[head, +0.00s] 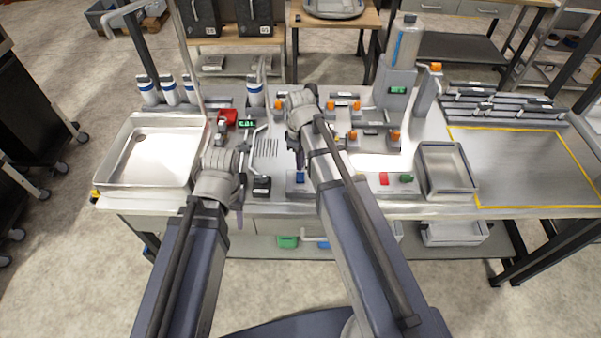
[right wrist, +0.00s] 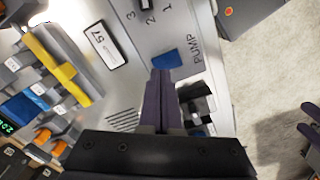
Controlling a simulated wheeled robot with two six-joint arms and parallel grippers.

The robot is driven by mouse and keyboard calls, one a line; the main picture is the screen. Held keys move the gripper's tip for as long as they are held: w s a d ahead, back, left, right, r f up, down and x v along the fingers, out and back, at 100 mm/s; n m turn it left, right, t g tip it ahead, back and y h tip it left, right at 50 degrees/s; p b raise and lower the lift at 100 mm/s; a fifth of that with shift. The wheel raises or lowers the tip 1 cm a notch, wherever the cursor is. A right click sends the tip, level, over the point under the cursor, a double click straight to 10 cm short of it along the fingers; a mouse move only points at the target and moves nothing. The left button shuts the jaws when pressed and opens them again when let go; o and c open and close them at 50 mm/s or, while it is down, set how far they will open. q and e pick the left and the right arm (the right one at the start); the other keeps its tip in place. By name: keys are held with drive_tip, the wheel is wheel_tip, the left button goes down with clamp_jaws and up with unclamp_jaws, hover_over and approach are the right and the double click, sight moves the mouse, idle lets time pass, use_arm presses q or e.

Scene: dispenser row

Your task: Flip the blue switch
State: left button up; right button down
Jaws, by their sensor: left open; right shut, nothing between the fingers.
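The blue switch (head: 299,178) sits on a small grey panel near the front edge of the bench, in the middle. In the right wrist view, the blue switch (right wrist: 165,59) lies beside the printed word PUMP. My right gripper (right wrist: 161,74) is shut and empty, its dark fingertips pointing at the switch and just short of its near edge in that picture; I cannot tell if they touch. In the head view, my right gripper (head: 300,158) points down just behind the switch. My left gripper (head: 238,192) is open and empty, left of the switch.
A metal sink tray (head: 110,160) is at the left. A red button and a green button (head: 405,178) are right of the switch, beside an empty grey bin (head: 422,181). A black rocker (head: 262,186) is close to the left gripper. Bare bench (head: 520,165) is at the far right.

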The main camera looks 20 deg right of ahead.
sight(300, 174)
wheel_tip(300, 174, up, 4)
drive_tip(key=p, duration=0.4)
drive_tip(key=shift+r, duration=0.25)
drive_tip(key=s+a+f+m+b, duration=0.2)
drive_tip(key=s+a+f+b, duration=0.1)
drive_tip(key=s+a, duration=0.2)
drive_tip(key=s+a+f+m+h+b, duration=0.1)
drive_tip(key=s+a+f+m+b, duration=0.1)
drive_tip(key=s+a, duration=0.3)
drive_tip(key=s+m+b, duration=0.1)
drive_tip(key=s, duration=0.3)
drive_tip(key=shift+s+a+f, duration=0.15)
drive_tip(key=shift+a+f, duration=0.1)
drive_tip(key=shift+f, duration=0.15)
drive_tip(key=c, duration=1.6)
unclamp_jaws()
